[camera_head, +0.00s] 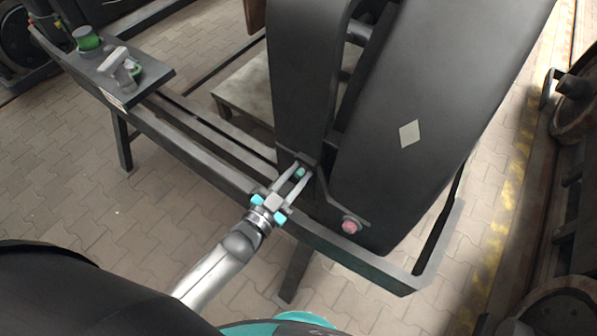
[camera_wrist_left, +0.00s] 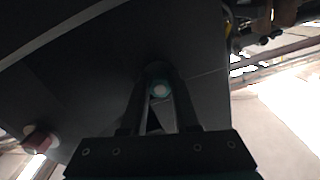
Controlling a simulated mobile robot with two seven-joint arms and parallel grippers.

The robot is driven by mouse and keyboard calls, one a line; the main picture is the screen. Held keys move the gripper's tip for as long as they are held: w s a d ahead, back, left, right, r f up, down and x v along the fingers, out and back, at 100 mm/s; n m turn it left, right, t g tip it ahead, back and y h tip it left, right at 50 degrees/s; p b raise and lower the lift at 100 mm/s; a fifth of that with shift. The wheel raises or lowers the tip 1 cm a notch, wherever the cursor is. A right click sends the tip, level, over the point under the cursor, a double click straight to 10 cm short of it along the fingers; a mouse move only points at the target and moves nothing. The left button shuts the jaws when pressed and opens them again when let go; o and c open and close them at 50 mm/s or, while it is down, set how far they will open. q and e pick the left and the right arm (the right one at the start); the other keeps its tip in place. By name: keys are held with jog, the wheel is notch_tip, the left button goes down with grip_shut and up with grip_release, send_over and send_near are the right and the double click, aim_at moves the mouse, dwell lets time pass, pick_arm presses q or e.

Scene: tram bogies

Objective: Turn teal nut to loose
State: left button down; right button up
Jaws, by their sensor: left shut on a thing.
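The teal nut (camera_head: 300,173) is on the lower front of the dark bogie part, near the frame rail. My left gripper (camera_head: 299,176) reaches up to it, with its two fingers on either side of the nut. My right gripper is not in view.
A red nut (camera_head: 350,226) sits to the right on the same dark bogie part (camera_head: 420,120). A shelf (camera_head: 150,84) at the upper left carries a green-topped item (camera_head: 88,40) and a grey tool (camera_head: 120,66). The paved floor at the lower left is open.

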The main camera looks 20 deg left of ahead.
pick_arm(q)
jog(key=c, duration=0.7)
grip_release()
jog(key=shift+o, duration=0.2)
jog(key=shift+s, duration=0.1)
jog(key=v, duration=1.5)
jog(key=shift+a, duration=0.1)
